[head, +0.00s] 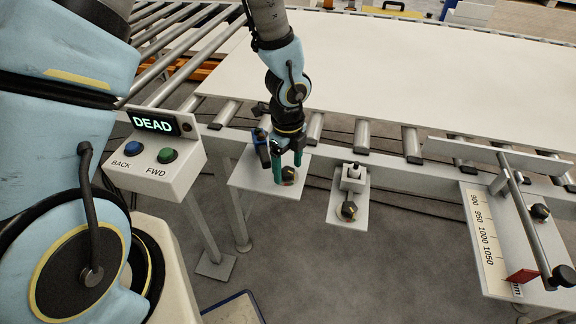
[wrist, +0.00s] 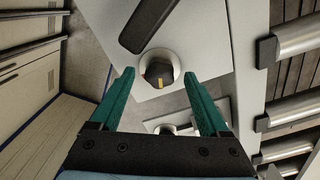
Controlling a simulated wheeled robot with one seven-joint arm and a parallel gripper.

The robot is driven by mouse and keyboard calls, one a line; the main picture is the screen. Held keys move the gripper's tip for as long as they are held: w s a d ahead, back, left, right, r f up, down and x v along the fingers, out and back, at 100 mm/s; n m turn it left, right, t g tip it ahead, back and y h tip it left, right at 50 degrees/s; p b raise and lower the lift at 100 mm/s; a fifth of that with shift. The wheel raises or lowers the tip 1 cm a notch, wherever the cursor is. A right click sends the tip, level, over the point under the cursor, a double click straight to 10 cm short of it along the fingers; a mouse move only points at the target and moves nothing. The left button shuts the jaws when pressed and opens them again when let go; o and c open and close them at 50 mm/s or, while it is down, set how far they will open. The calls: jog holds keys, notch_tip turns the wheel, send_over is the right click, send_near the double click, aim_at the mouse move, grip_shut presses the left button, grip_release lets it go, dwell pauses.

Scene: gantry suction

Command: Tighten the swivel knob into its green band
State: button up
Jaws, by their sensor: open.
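A dark knob (head: 289,175) with a small yellow mark sits on a pale plate (head: 240,181) below the conveyor edge; it also shows on a white round base in the wrist view (wrist: 158,70). My gripper (head: 287,168) points down at this knob with its green fingers apart. In the wrist view the open fingertips (wrist: 160,74) stand on either side of the knob, with gaps to it. I cannot tell whether they are level with it. No green band is clear on the knob. A second dark knob (head: 348,210) sits on a neighbouring plate (head: 346,186).
A dark lever (wrist: 148,24) lies close beyond the knob in the wrist view. A control box (head: 156,160) with a green "DEAD" display stands at left. A scale plate (head: 488,246) with a red pointer (head: 523,276) is at right. A large white sheet (head: 380,75) covers the rollers.

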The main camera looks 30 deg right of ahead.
aim_at(288, 170)
notch_tip(288, 170, up, 11)
jog(key=shift+f, duration=0.15)
dwell(0.4)
